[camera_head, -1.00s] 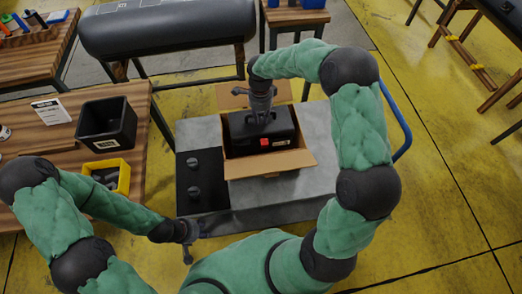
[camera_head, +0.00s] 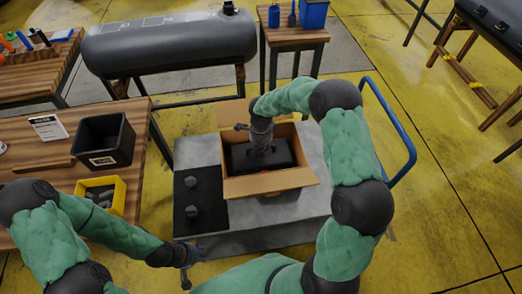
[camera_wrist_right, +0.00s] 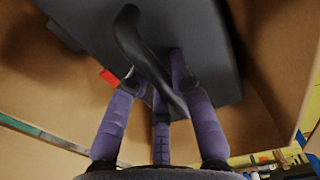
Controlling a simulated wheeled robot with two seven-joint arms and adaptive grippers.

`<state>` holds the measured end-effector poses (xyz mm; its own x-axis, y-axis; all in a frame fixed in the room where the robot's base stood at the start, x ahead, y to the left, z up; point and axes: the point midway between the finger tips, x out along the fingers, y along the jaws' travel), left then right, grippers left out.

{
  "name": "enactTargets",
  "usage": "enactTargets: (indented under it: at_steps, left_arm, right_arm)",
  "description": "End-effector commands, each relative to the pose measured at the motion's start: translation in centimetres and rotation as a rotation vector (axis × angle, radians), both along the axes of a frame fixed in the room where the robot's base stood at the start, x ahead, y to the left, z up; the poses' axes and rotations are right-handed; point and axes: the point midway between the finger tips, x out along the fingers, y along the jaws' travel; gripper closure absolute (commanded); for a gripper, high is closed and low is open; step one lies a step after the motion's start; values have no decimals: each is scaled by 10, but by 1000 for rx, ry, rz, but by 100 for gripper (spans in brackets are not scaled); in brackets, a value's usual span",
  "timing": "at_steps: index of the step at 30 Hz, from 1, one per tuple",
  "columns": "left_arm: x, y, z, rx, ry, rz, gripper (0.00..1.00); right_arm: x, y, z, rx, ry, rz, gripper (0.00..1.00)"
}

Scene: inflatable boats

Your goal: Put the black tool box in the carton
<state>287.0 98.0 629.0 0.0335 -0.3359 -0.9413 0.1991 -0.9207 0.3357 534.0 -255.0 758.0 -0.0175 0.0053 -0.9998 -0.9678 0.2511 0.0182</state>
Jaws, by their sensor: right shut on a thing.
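The black tool box (camera_head: 262,156) is down inside the open carton (camera_head: 268,183), below the level of the flaps, in the head view. In the right wrist view the tool box (camera_wrist_right: 205,45) has a dark curved handle and a small red patch, with the carton's brown walls (camera_wrist_right: 50,95) around it. My right gripper (camera_head: 262,142) reaches into the carton from above, its fingers (camera_wrist_right: 160,90) shut around the handle. Whether the box touches the carton floor is hidden. My left gripper (camera_head: 186,270) hangs low near the cart's front edge, apart from the carton; its fingers are too small to read.
The carton stands on a grey cart (camera_head: 312,195) with a blue handle (camera_head: 400,130). A black panel with knobs (camera_head: 200,205) lies left of it. The wooden table (camera_head: 60,140) at left holds a black bin (camera_head: 105,140) and a yellow bin (camera_head: 100,195). A dark tank (camera_head: 170,40) stands behind.

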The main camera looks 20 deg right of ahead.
Motion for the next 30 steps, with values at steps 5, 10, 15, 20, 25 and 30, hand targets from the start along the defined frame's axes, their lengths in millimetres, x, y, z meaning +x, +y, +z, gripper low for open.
enactTargets:
  at_steps: [5,10,15,20,25,30]
  left_arm:
    - [0,0,-2,0,0,0,60]
    - [0,0,-2,0,0,0,60]
    - [0,0,-2,0,0,0,60]
    - [0,0,-1,0,0,0,60]
    - [0,0,6,0,0,0,60]
    - [0,0,16,0,0,0,60]
  right_arm:
    - [1,0,-1,-1,-2,0,100]
    - [0,0,-2,0,0,0,54]
    - [0,0,-2,0,0,0,54]
    - [0,0,-1,0,1,0,54]
    - [1,0,17,-1,-3,0,54]
    - [2,0,51,-1,-3,0,54]
